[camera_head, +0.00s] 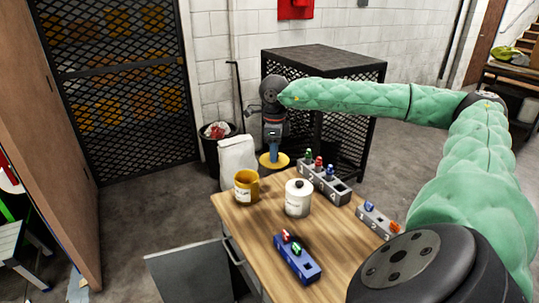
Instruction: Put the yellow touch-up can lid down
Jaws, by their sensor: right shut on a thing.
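My right gripper (271,150) hangs down at the far edge of the wooden table and is shut on the yellow lid (282,162). The lid is a flat yellow disc held roughly level, apart from the can. The yellow can (241,194) stands upright on the table's far left corner, with its top open. It is below and to the left of the lid in the picture. My left gripper is not in view.
On the wooden table (237,217) stand a white lidded can (298,204), a grey holder (336,190) with small colored pieces, another grey holder (374,219), and a blue holder (294,262). A white bag (238,158) and a black mesh cabinet (345,65) are behind.

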